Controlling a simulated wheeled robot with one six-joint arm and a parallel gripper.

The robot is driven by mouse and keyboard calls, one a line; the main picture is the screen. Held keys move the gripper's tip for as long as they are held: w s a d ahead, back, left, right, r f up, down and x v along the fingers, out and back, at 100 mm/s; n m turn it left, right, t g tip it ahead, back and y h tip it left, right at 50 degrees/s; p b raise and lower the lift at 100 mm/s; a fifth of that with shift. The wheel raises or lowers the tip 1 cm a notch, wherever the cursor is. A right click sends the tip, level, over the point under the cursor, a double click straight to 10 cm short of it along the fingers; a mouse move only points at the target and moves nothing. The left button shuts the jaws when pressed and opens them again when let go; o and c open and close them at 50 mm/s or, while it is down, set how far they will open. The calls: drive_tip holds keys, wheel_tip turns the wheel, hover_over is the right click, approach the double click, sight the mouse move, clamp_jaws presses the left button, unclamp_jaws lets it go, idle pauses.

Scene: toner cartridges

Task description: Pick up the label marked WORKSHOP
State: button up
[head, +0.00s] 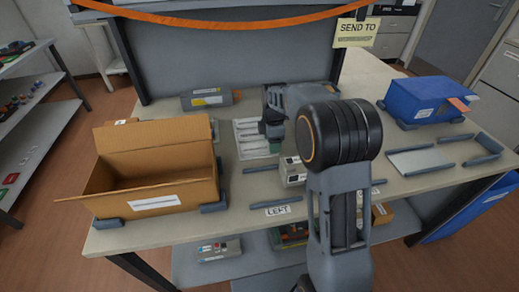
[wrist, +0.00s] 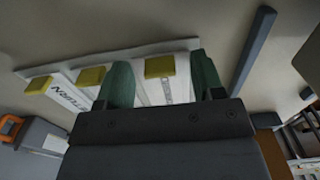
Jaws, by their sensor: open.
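Several white labels with yellow tabs lie side by side on a pale rack (wrist: 110,58) in the wrist view; they also show as a white group in the head view (head: 250,133). The leftmost label (wrist: 66,92) carries partly visible lettering that looks like RETURN. Another label (wrist: 160,68) lies between the two green fingertips of my gripper (wrist: 163,80), its printing too small to read. I cannot tell which label says WORKSHOP. My gripper (head: 274,146) is open at the rack's right side in the head view. The gripper body hides the labels' lower parts.
An open cardboard box (head: 155,185) stands at the left. A blue bin (head: 420,98) stands at the right beside an empty framed pad (head: 422,161). A small pale box (head: 291,170) sits close to my arm, near the LEFT sign (head: 277,210).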

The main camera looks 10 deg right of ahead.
drive_tip(key=shift+c, duration=0.3)
drive_tip(key=c, duration=0.9)
drive_tip(key=shift+c, duration=0.2)
drive_tip(key=shift+r, duration=0.15)
